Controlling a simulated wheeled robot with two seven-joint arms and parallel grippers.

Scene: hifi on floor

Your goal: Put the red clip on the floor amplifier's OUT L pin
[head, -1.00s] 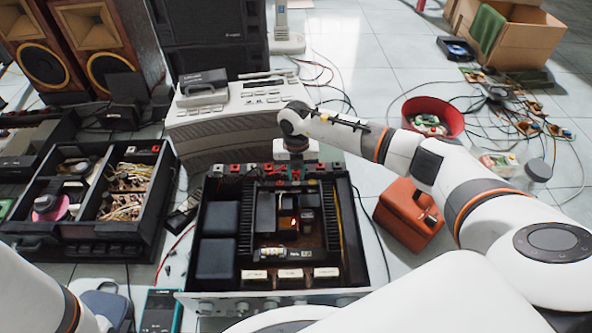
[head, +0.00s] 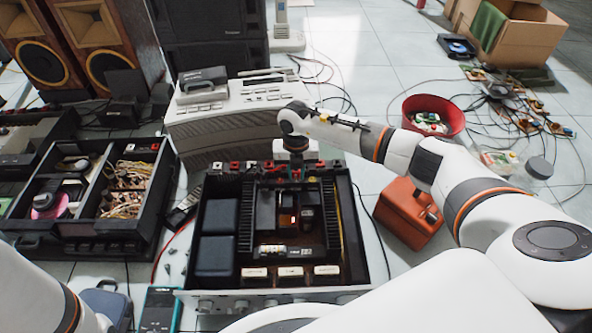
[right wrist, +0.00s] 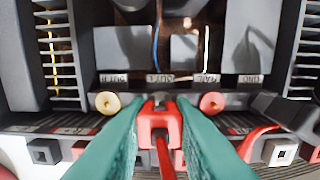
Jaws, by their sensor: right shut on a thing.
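The floor amplifier (head: 235,304) stands open-topped on the floor in the head view. My right gripper (head: 296,172) is over its far edge, pointing down. In the right wrist view, the teal fingers of my right gripper (right wrist: 160,118) are shut on the red clip (right wrist: 160,127), whose red lead trails toward the camera. The clip's jaws are at a small metal pin by the label reading OUT L (right wrist: 155,78). The clip hides most of that pin, and I cannot tell whether it grips it or only stands against it. My left gripper is outside the views.
Beside the clip are a cream round post (right wrist: 107,103) and a red round post (right wrist: 211,103). A dark connector (right wrist: 285,115) lies close at right. A grey-white device (head: 225,120) stands behind the amplifier. An orange box (head: 408,213) and a red bowl (head: 455,110) are to the right.

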